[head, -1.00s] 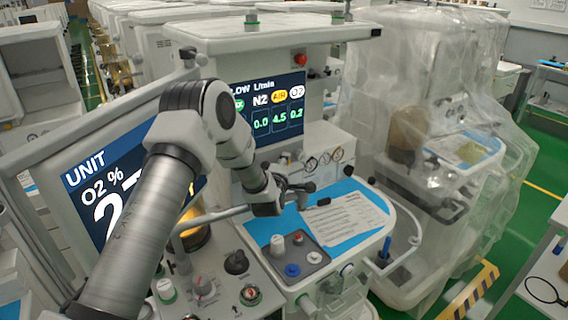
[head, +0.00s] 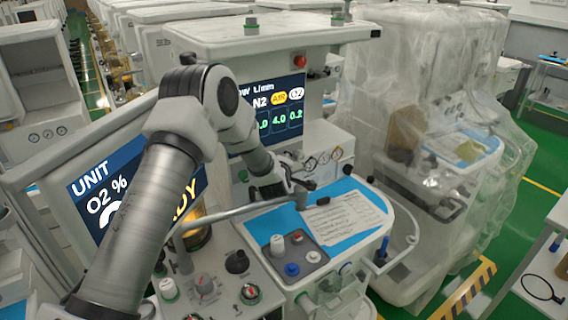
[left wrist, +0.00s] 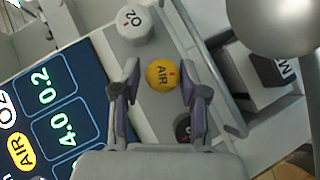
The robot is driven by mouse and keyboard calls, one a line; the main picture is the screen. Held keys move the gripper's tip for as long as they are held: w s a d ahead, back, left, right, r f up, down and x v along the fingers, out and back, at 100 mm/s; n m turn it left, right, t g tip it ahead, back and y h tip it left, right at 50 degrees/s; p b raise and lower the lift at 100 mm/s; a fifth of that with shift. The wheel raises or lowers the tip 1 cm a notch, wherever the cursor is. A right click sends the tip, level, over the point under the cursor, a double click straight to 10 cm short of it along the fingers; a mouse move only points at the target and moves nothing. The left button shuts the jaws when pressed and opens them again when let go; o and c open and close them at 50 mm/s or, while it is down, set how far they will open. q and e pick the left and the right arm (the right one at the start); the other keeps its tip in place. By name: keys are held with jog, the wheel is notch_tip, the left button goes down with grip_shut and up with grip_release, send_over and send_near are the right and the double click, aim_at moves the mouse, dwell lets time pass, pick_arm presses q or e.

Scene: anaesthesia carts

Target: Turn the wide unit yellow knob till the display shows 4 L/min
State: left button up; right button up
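The yellow AIR knob (left wrist: 162,75) shows in the left wrist view, with a red mark on its face. My left gripper (left wrist: 166,82) is open around it, with a gap visible on each side of the knob. In the head view my left gripper (head: 294,188) is in front of the unit, and the knob is hidden there. The flow display (head: 279,112) reads 4.0 under AIR and 0.2 under O2. The display also shows in the left wrist view (left wrist: 60,110) with the same values. My right gripper is not in view.
A white O2 knob (left wrist: 136,24) and a dark knob (left wrist: 184,126) flank the yellow one. A metal rail (left wrist: 222,75) runs beside the knobs. A blue worktop (head: 262,226) with a paper lies below.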

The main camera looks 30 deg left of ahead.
pick_arm(q)
jog(key=shift+f, duration=0.1)
jog(key=v, duration=1.2)
